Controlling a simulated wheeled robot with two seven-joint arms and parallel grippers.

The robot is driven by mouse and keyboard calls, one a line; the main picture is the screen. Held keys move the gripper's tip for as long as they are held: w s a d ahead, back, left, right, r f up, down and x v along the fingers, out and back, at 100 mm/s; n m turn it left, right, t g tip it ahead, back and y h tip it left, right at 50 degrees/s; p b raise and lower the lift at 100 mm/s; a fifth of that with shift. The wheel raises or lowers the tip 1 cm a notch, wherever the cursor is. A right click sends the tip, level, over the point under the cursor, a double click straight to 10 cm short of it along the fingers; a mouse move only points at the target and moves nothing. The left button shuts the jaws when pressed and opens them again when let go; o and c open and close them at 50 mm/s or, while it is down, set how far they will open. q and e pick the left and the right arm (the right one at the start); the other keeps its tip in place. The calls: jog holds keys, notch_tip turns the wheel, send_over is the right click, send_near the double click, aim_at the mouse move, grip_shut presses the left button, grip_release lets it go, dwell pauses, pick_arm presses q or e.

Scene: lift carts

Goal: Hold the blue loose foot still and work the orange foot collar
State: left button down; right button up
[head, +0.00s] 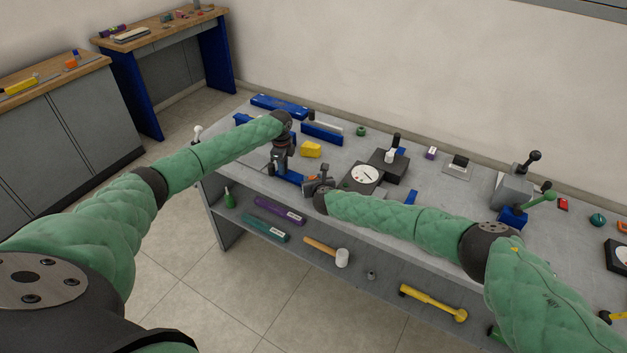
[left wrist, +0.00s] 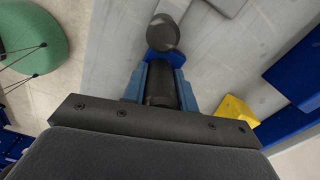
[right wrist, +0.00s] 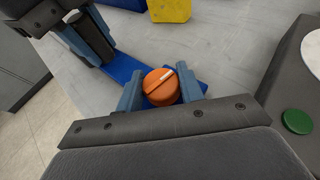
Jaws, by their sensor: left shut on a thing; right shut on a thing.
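The blue loose foot (head: 291,177) lies near the front edge of the bench top; its flat blue bar (right wrist: 128,68) shows in the right wrist view. The round orange foot collar (right wrist: 162,88), with a white mark on top, sits at the bar's near end. My left gripper (head: 280,166) is shut on the foot's dark upright post (left wrist: 160,86), seen between its blue fingers in the left wrist view. My right gripper (right wrist: 161,94) is shut around the orange collar. In the head view my right gripper hides the collar.
A yellow block (head: 310,149) and blue channel pieces (head: 322,133) lie behind the foot. A dial gauge (head: 364,174) stands close right of my right gripper. A mallet (head: 327,251) and other tools lie on the lower shelf. A green button (right wrist: 297,121) shows at right.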

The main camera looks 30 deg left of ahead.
jog(key=m+t+h, duration=0.2)
jog(key=m+h, duration=0.1)
jog(key=shift+s+a+m+h, duration=0.1)
jog(key=shift+a+m+h, duration=0.05)
jog(key=shift+m+h, duration=0.2)
jog(key=shift+m+t+h, duration=0.5)
jog(key=shift+m+h, duration=1.15)
jog(key=shift+h, duration=0.3)
jog(key=o, duration=1)
jog(key=v, duration=1.2)
